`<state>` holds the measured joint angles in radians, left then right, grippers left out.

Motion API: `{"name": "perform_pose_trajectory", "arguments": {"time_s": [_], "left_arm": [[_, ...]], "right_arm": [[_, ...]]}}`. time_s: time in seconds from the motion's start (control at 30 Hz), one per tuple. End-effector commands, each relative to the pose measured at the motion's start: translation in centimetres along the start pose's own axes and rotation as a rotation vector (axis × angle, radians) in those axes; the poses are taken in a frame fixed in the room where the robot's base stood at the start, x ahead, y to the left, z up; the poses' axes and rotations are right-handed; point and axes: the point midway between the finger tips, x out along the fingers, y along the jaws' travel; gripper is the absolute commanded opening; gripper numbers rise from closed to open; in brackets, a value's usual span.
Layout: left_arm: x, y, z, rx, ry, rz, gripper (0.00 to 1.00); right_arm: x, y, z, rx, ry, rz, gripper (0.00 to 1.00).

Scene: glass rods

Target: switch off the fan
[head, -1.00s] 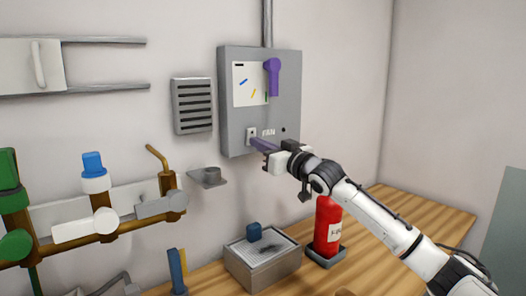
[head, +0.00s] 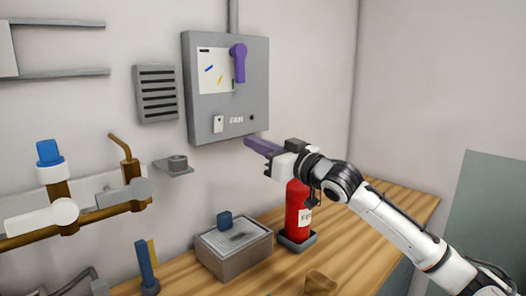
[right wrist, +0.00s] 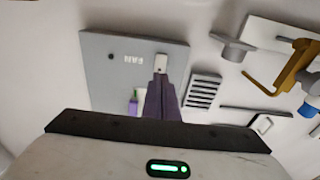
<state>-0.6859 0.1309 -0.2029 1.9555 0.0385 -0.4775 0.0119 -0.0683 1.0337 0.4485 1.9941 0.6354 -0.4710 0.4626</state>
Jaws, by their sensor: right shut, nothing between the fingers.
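The grey fan box (head: 203,115) hangs on the wall, with a purple lever (head: 239,64) on its front. Below is a small white switch (head: 218,124) beside the word FAN. In the right wrist view the box (right wrist: 105,70) and its white switch (right wrist: 160,63) appear upside down, just past my fingertips. My right gripper (head: 250,142), with purple fingers, is shut and empty. It is apart from the switch, below and right of it in the head view, near the box's lower edge. My left gripper is not in view.
A red extinguisher (head: 299,205) stands on the wooden bench (head: 395,205) under my right arm. A grey box with a blue knob (head: 224,219) is left of it. A vent (head: 156,95), small wall shelf (head: 174,168) and brown pipes (head: 60,222) lie to the left.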

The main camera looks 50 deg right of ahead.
Motion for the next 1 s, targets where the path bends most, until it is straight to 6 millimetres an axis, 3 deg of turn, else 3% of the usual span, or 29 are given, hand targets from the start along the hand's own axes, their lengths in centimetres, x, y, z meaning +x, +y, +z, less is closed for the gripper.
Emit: {"name": "perform_pose_trajectory", "arguments": {"time_s": [0.3,0.9,1.0], "left_arm": [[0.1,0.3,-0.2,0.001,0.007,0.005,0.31],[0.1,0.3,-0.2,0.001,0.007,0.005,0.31],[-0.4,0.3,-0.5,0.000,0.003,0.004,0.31]], "right_arm": [[-2.2,0.0,0.1,0.001,-0.001,-0.001,0.00],[-2.2,0.0,0.0,0.002,-0.001,0.000,0.00],[-2.2,0.0,-0.7,0.001,0.000,0.000,0.00]]}}
